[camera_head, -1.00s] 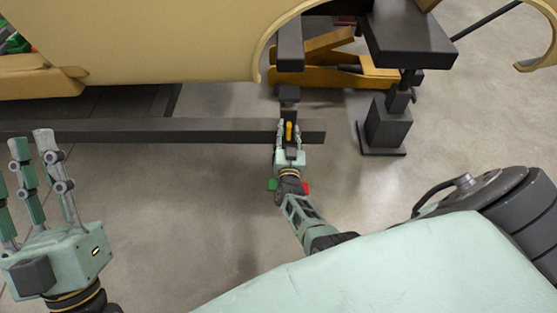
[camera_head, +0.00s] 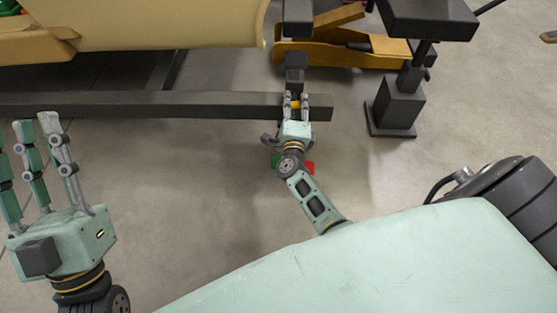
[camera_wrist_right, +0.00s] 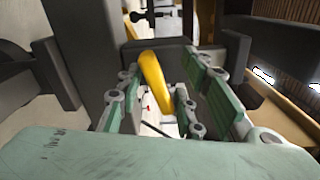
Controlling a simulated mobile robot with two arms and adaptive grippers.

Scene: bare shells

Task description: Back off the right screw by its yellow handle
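The yellow handle (camera_head: 295,104) shows small between the fingers of my right gripper (camera_head: 296,97), at the right end of a dark beam. In the right wrist view the yellow handle (camera_wrist_right: 153,80) stands tilted between the green and grey fingers, which close in on it from both sides. The screw itself cannot be made out clearly behind the fingers and dark metal parts. My left gripper (camera_head: 36,130) is open and empty at the left, fingers pointing up, away from the beam.
The long dark beam (camera_head: 150,104) runs across below a tan body shell (camera_head: 150,25). A dark upright (camera_head: 295,70) stands behind the beam's right end. A yellow-orange jack (camera_head: 345,52) and a dark stand (camera_head: 397,105) are to the right. Open floor lies in front.

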